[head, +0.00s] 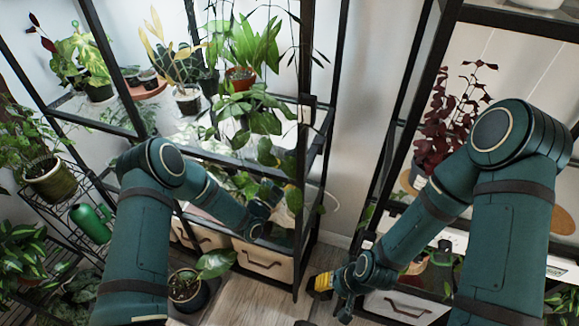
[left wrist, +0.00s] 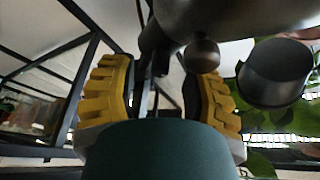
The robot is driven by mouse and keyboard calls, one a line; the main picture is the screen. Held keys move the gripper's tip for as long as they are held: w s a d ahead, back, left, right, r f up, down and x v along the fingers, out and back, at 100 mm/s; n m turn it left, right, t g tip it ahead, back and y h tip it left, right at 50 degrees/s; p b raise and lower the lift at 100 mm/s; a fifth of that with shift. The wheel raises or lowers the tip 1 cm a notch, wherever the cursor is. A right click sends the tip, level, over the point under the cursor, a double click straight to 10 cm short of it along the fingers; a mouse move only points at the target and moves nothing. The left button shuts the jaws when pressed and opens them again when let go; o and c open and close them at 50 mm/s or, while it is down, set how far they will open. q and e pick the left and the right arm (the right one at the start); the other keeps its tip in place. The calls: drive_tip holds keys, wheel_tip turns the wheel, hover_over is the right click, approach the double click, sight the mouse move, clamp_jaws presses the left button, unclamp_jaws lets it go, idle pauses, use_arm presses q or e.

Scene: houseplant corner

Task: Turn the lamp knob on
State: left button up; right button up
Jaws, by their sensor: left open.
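My left gripper (head: 267,205) reaches in from the left at the front post of the middle shelf rack, partly behind leaves. In the left wrist view its two yellow ribbed fingers are spread apart (left wrist: 162,88), with nothing clasped between them. A small round brownish ball, possibly the lamp knob (left wrist: 202,54), shows beyond the fingers, close to the right one; I cannot tell whether they touch. A large grey rounded body (left wrist: 245,14) is above it. I cannot make out the knob in the head view. My right gripper (head: 332,288) hangs low at the right rack; its finger gap is unclear.
A dark cylinder (left wrist: 275,72) is right of the ball. The middle rack's black post (head: 304,170) and trailing plant (head: 245,110) crowd my left gripper. A potted plant (head: 187,288) stands below the left arm. Wooden floor (head: 255,300) shows between the racks.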

use_arm(q)
drive_tip(key=shift+x, duration=1)
clamp_jaws()
